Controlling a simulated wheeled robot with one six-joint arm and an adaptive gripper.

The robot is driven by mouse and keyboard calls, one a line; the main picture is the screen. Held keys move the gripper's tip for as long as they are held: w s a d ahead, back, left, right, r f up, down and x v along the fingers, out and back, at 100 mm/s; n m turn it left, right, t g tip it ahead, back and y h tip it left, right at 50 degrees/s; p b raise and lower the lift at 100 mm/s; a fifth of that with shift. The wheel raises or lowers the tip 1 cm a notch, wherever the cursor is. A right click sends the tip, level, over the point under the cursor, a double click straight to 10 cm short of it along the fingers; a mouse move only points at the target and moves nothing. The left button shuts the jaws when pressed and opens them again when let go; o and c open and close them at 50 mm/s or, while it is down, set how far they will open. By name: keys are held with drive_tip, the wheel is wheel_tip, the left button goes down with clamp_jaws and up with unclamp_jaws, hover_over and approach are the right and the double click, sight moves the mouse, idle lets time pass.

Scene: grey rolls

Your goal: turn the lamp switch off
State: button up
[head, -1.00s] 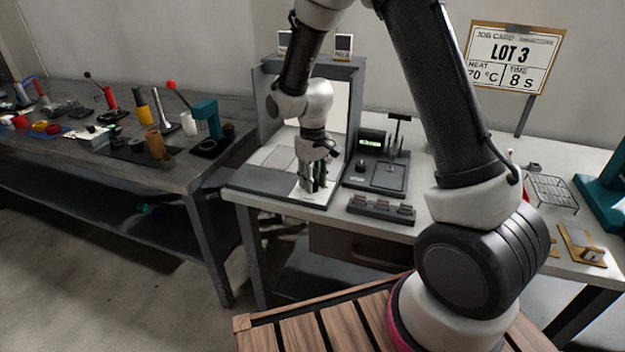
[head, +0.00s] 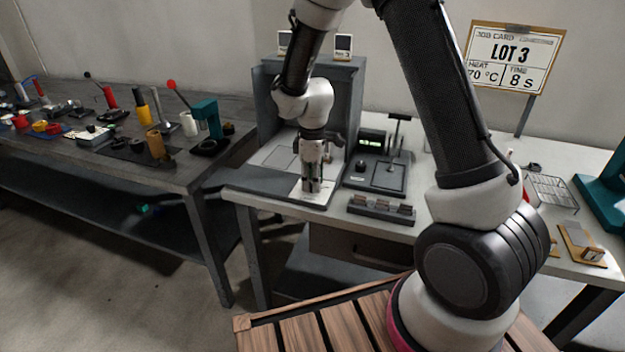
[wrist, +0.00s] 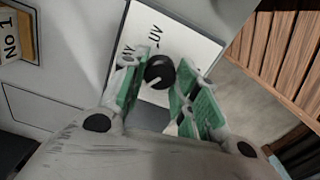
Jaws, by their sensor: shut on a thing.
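The lamp switch is a black round knob (wrist: 158,72) with a white pointer line, on a white label plate (wrist: 195,48) in the wrist view. The plate reads "UV" and what seems to be "DAY"; part of it is hidden by the fingers. My gripper (wrist: 164,84) has its green-padded fingers on either side of the knob, shut on it. In the head view my gripper (head: 312,189) points down at the front edge of the grey light booth (head: 268,105), and the knob is hidden behind it.
A device with a green display (head: 371,142) and a rack of small blocks (head: 381,208) stand right of the booth. A job card (head: 513,55) reads "LOT 3". The bench at left (head: 175,175) holds several tools and cups.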

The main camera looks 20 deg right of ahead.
idle(0.3)
drive_tip(key=o, duration=1)
drive_tip(key=shift+o, duration=0.2)
wheel_tip(320, 180, up, 12)
